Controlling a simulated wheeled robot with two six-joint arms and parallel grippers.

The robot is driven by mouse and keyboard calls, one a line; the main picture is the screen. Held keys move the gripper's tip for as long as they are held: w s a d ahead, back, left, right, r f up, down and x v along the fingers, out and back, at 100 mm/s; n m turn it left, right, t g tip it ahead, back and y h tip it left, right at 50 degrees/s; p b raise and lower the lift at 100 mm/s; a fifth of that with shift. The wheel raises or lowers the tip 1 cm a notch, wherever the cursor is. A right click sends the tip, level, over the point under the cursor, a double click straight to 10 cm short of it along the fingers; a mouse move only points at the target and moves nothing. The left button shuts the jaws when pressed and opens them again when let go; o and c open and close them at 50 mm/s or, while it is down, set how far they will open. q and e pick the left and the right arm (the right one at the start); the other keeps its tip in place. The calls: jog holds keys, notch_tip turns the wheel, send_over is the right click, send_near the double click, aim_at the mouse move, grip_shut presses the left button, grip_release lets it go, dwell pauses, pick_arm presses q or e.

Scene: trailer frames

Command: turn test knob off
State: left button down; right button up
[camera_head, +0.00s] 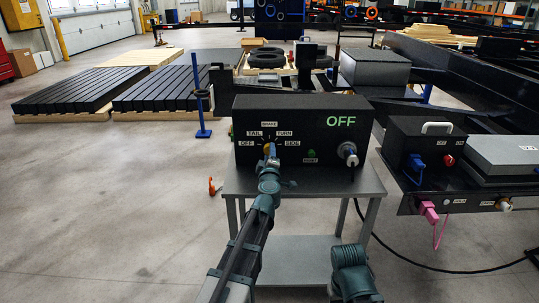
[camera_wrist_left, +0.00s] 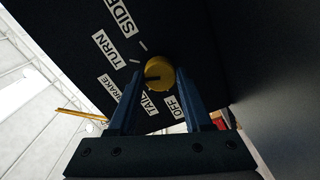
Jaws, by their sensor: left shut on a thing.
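The black test box (camera_head: 215,180) stands on a grey metal table, with a green "OFF" readout at its upper right. Its yellow knob (camera_wrist_left: 159,72) sits among the labels OFF, TAIL, BRAKE, TURN and SIDE. In the left wrist view the knob's dark mark seems to point roughly toward BRAKE. My left gripper (camera_wrist_left: 158,82) has its two blue fingers on either side of the knob and is shut on it. In the head view my left gripper (camera_head: 271,150) covers much of the knob. Only a teal part of my right arm shows at the bottom; its gripper is not visible.
A green button (camera_head: 311,154) and a silver connector (camera_head: 348,152) are on the box's front. The grey table (camera_head: 345,185) has a lower shelf. A black trailer unit with a blue plug (camera_head: 415,163) stands to the right. A black cable lies on the floor.

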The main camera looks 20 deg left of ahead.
pick_arm(q)
jog(key=n, duration=0.4)
jog(key=shift+n, duration=0.3)
jog(key=n, duration=1.1)
jog(key=shift+s, duration=0.1)
jog(key=shift+n, duration=2.3)
jog(key=shift+c, duration=1.6)
grip_release()
jog(key=shift+s, duration=0.1)
